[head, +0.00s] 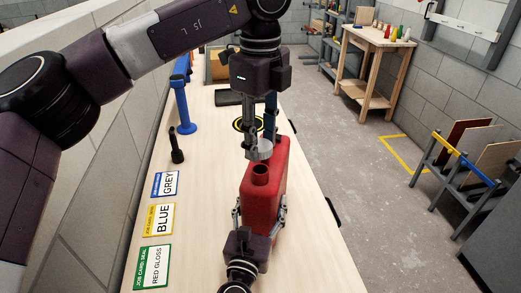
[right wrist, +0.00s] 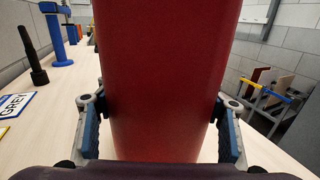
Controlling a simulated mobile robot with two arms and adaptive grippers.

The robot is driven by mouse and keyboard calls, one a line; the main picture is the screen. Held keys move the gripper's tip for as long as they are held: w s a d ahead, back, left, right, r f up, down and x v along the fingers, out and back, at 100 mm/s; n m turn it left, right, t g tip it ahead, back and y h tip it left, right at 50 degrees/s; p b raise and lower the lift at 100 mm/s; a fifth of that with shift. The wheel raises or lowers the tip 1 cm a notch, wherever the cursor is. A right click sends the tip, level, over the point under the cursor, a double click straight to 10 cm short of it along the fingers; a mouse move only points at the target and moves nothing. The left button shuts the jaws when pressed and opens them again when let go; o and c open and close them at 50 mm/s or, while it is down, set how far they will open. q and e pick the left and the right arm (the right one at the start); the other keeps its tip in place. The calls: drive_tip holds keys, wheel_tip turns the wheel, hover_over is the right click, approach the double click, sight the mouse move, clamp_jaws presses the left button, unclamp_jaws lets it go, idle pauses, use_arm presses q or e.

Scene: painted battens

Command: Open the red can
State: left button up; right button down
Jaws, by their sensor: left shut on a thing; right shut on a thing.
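The red can (head: 264,195) stands upright on the bench, its round neck (head: 260,170) uncovered at the top. My left gripper (head: 260,146) comes down from above and is shut on a grey ribbed cap (head: 263,150). The cap is held just above the neck, apart from it. My right gripper (head: 259,214) is shut on the can's lower body from the near side, a finger on each side. In the right wrist view the red can (right wrist: 165,75) fills the middle between the fingers of my right gripper (right wrist: 160,128).
Job cards, GREY (head: 165,184), BLUE (head: 158,219) and RED GLOSS (head: 152,267), lie along the bench's left side. A black tool (head: 176,146) and a blue stand (head: 185,105) stand farther back.

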drive_tip(key=shift+c, duration=2.2)
unclamp_jaws()
